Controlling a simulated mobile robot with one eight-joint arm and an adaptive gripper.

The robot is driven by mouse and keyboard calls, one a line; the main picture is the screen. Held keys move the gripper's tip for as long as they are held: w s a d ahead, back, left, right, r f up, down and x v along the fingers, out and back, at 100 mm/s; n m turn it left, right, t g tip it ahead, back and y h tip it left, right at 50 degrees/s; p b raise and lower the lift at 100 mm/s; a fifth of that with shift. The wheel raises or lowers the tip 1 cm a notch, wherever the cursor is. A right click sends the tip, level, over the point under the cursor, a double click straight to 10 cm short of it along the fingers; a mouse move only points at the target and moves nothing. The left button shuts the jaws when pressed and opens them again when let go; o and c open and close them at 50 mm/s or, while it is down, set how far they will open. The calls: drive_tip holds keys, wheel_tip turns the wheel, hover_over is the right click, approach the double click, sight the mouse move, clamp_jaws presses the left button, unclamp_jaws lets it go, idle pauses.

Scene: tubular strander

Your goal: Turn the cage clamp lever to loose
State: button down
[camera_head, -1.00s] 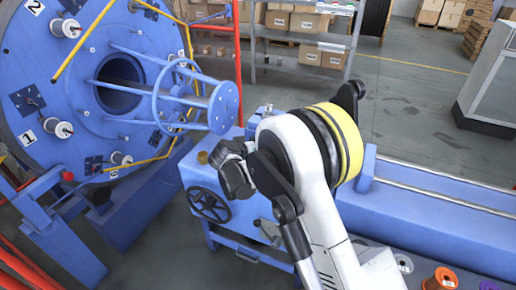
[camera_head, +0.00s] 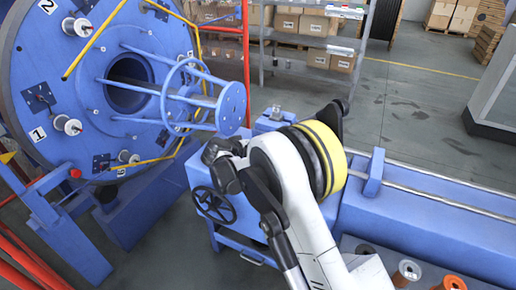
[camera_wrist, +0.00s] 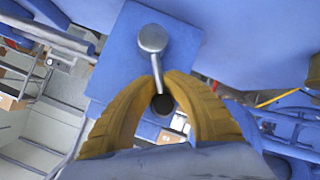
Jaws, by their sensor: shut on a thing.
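The clamp lever (camera_wrist: 155,66) shows in the wrist view as a thin grey metal rod with a round silver knob (camera_wrist: 152,38) at its upper end. It stands in front of a blue square housing (camera_wrist: 118,55). My gripper (camera_wrist: 164,84) has its two yellow-brown fingers closed around the lower part of the rod, with the knob beyond the fingertips. A dark round spot (camera_wrist: 163,104) shows between the fingers. In the head view my arm covers the fingers, and I cannot make out the lever there.
The large blue cage disc (camera_head: 80,85) with white bobbins and a blue tube frame (camera_head: 231,109) stands at left, close to my arm. A black handwheel (camera_head: 213,204) is on the machine's front. A blue bed (camera_head: 430,215) extends right. Open floor (camera_head: 410,110) lies behind.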

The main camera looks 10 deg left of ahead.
drive_tip(key=c, duration=1.5)
unclamp_jaws()
drive_tip(key=shift+a+r, duration=0.3)
drive_tip(key=shift+f, duration=0.1)
drive_tip(key=shift+d, duration=0.1)
drive_tip(key=v, duration=1.2)
